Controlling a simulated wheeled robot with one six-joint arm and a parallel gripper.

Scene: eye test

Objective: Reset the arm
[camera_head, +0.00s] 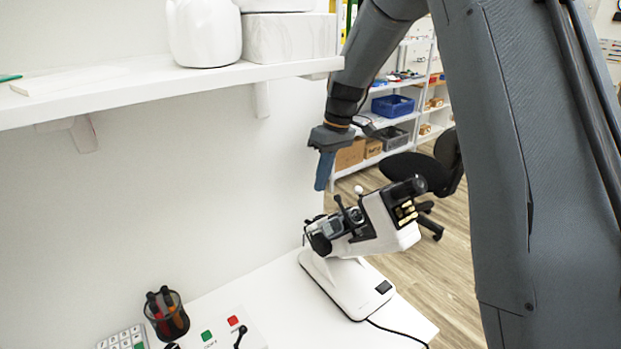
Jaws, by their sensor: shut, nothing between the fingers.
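My arm comes down from the top of the head view, and my gripper (324,172) hangs at its end, pointing downward. Its blue fingers are together, with nothing between them. The gripper is above and a little left of the white and black eye-test instrument (345,278), apart from it. The instrument stands on the right end of the white table (268,290).
A wall shelf (150,88) with white containers (205,32) is at upper left. A pen cup (166,314), a keypad (122,340) and a panel with red and green squares (225,330) are on the table. A black chair (405,170) and storage racks stand behind.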

